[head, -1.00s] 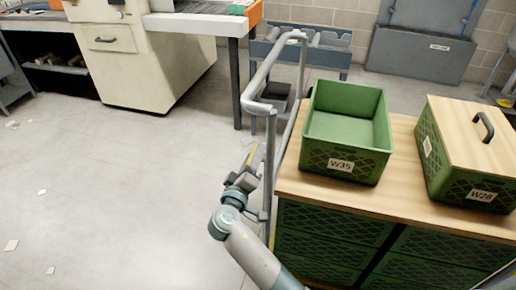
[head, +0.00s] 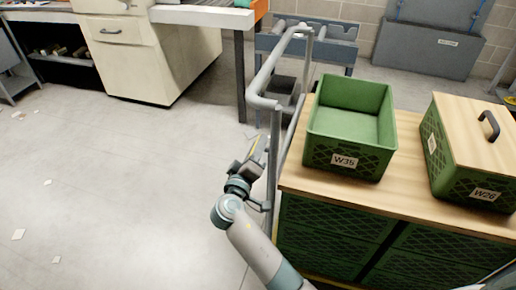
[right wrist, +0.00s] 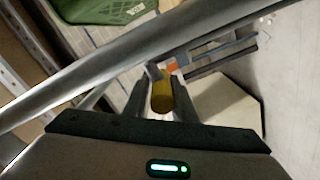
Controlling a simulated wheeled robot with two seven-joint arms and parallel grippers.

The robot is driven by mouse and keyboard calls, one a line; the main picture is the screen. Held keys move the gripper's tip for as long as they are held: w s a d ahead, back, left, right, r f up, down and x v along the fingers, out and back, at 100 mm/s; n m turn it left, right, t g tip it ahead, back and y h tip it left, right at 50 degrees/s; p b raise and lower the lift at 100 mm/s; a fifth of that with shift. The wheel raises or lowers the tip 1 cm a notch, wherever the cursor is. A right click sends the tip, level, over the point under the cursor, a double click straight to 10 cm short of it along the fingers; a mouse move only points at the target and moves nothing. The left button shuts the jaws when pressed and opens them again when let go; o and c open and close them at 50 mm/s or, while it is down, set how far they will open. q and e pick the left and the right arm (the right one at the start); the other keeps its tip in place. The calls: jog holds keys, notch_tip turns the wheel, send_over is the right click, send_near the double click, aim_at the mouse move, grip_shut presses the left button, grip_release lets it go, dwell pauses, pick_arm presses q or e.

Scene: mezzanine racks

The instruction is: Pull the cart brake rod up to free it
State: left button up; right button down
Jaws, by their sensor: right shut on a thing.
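The cart's grey tubular handle frame (head: 262,103) rises at the left end of the wood-topped cart body (head: 398,216) in the head view. My right gripper (head: 258,160) is low beside the frame's outer left side. In the right wrist view, my right gripper (right wrist: 163,98) is shut on a yellow cylindrical grip (right wrist: 162,98), which I take as the brake rod's end. A grey tube (right wrist: 120,65) of the frame crosses diagonally just beyond the fingers. The rest of the rod is hidden. My left gripper is not in view.
An open green crate W35 (head: 345,160) and a lidded crate W26 (head: 485,195) stand on the cart top. A cream cabinet (head: 150,55) and a table leg (head: 240,80) stand behind. The floor at left (head: 110,190) is clear except for paper scraps.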

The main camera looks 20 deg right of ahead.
notch_tip(320, 180, up, 3)
jog(key=shift+r+p, duration=0.15)
jog(key=shift+p, duration=0.3)
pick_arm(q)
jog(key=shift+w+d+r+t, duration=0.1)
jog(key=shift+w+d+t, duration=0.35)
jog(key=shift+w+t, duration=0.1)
pick_arm(e)
jog(key=shift+r, duration=0.2)
jog(key=c, duration=1.5)
grip_release()
jog(key=shift+c, duration=0.2)
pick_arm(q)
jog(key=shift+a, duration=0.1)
pick_arm(e)
jog(key=shift+f, duration=0.15)
